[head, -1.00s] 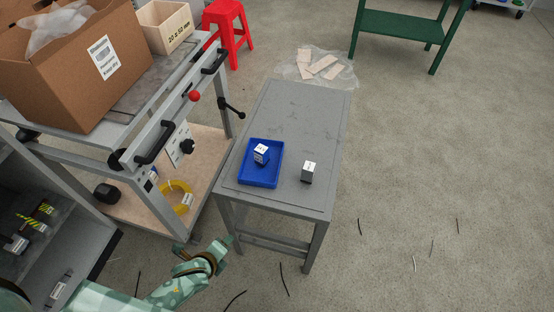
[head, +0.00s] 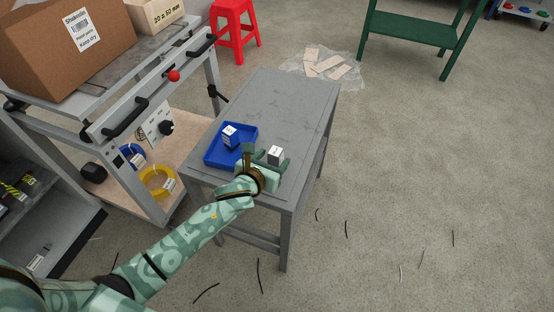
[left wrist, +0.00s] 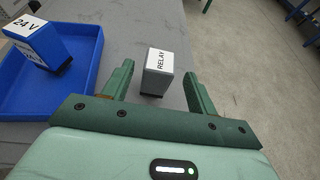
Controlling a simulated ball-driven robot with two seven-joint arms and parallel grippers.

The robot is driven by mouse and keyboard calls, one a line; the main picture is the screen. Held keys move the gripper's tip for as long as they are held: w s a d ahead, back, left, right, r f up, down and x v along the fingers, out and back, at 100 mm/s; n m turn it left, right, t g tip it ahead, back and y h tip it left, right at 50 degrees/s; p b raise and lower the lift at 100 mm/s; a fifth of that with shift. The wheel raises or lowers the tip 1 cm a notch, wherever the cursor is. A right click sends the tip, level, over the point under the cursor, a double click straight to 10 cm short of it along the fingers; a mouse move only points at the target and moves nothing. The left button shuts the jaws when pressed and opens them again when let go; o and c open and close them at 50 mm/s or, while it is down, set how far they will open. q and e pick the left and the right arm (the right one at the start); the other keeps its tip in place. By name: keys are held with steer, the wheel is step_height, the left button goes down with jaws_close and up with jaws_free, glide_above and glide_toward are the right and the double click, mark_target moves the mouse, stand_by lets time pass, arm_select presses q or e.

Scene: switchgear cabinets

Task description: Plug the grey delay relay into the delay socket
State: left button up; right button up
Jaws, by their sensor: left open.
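The grey relay (head: 275,155) stands upright on the grey table, right of the blue tray. In the left wrist view the relay (left wrist: 158,74) has a white top label reading RELAY and a dark base. My left gripper (head: 267,157) is open, its fingers pointing toward the relay. In the wrist view the relay stands just ahead of and between the two fingertips (left wrist: 158,72), apart from both. The delay socket cannot be made out in these views. My right gripper is not in view.
A blue tray (head: 214,157) holds a blue block (left wrist: 42,45) marked 24 V, close to the left finger. The rear of the table (head: 290,95) is clear. A workbench with a cardboard box (head: 60,45) stands left.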

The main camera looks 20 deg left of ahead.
arm_select(q)
steer(key=b+x, duration=0.1)
steer(key=x, duration=0.1)
steer(key=b+x, duration=0.2)
steer(key=x, duration=0.1)
steer(key=shift+s+a+f, duration=0.1)
steer(key=shift+f, duration=0.3)
steer(key=shift+w+r, duration=0.1)
steer(key=shift+w, duration=0.1)
steer(key=shift+s+r, duration=0.1)
steer(key=shift+r, duration=0.1)
steer(key=c, duration=1.1)
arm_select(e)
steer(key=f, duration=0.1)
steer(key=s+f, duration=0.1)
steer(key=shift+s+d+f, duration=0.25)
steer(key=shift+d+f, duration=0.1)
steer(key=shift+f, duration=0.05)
